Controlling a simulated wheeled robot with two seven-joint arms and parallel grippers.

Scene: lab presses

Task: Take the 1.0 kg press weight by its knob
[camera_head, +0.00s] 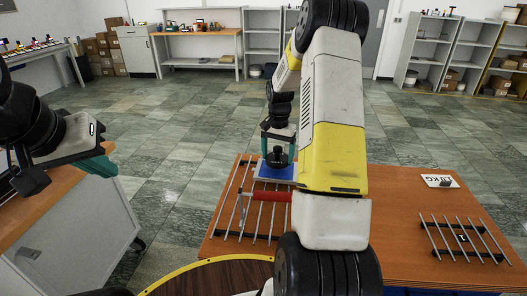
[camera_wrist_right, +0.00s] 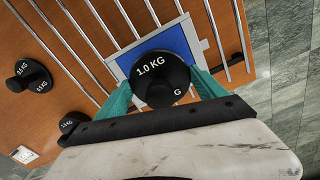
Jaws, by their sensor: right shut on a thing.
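The 1.0 kg press weight (camera_wrist_right: 160,78) is a black round weight with white lettering in the right wrist view. It is in front of a blue plate (camera_wrist_right: 180,38) with a pale border. My right gripper (camera_wrist_right: 165,92) has its teal fingers on both sides of the weight and is shut on it; the knob itself is hard to make out. In the head view the dark weight (camera_head: 277,159) shows under my right gripper (camera_head: 278,140), at the blue plate (camera_head: 275,173). I cannot tell whether it touches the plate. My left gripper (camera_head: 100,168) is far left, away from the weight.
Metal rods (camera_head: 262,222) and a red handle (camera_head: 270,197) lie near the plate on the orange table (camera_head: 400,235). Another weight (camera_wrist_right: 30,75) shows in the wrist view.

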